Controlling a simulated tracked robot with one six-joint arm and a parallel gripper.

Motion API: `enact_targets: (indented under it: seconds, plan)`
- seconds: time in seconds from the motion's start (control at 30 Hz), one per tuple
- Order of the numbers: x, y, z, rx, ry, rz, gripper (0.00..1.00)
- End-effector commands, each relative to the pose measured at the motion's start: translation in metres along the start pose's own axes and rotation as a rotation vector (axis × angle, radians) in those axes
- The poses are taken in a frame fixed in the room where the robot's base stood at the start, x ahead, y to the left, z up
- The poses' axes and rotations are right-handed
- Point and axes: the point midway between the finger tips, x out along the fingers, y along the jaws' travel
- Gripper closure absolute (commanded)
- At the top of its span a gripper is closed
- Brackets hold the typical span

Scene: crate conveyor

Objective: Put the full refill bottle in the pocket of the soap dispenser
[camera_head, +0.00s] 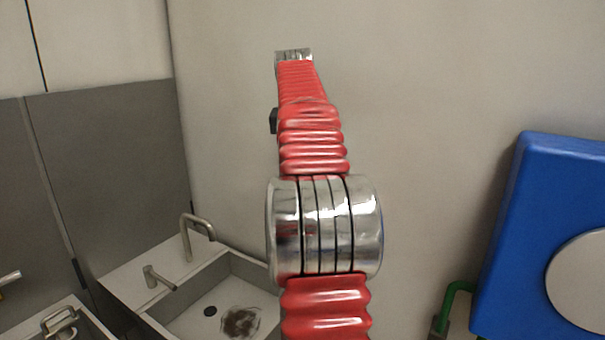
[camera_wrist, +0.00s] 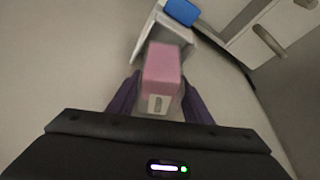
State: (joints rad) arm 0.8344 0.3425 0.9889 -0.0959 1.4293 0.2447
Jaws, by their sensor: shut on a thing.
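My gripper (camera_wrist: 160,82) shows in the wrist view with its two dark purple fingers on either side of a pink, box-shaped refill bottle (camera_wrist: 162,62). It is shut on the bottle. A pale label with a dark mark shows on the bottle's near end. Just beyond the bottle is a pale grey, open-looking housing (camera_wrist: 146,37), which may be the soap dispenser; the bottle hides part of it. I cannot tell whether the bottle touches it. In the head view the gripper and bottle cannot be made out; my red arm reaches up toward the wall.
In the head view, a sink (camera_head: 215,300) with a tap (camera_head: 193,232) and a dark stain stands lower left. A blue wall box (camera_head: 540,210) with a pale disc hangs at right, near a green pipe (camera_head: 450,300). A blue object (camera_wrist: 182,11) shows beyond the housing in the wrist view.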

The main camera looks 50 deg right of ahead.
Motion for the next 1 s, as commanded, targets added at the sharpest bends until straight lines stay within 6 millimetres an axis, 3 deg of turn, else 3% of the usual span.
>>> enact_targets:
  seconds: [0.27,0.57,0.93,0.97,1.0]
  plan:
    - [0.006,0.000,0.003,0.000,0.001,0.000,0.90]
    - [0.033,0.002,0.011,0.001,0.000,0.000,0.90]
    - [0.035,0.002,0.011,0.001,0.001,0.000,0.90]
    - [0.036,0.002,0.011,0.001,0.000,0.000,0.53]
    - [0.036,0.002,0.011,0.001,0.000,0.000,0.51]
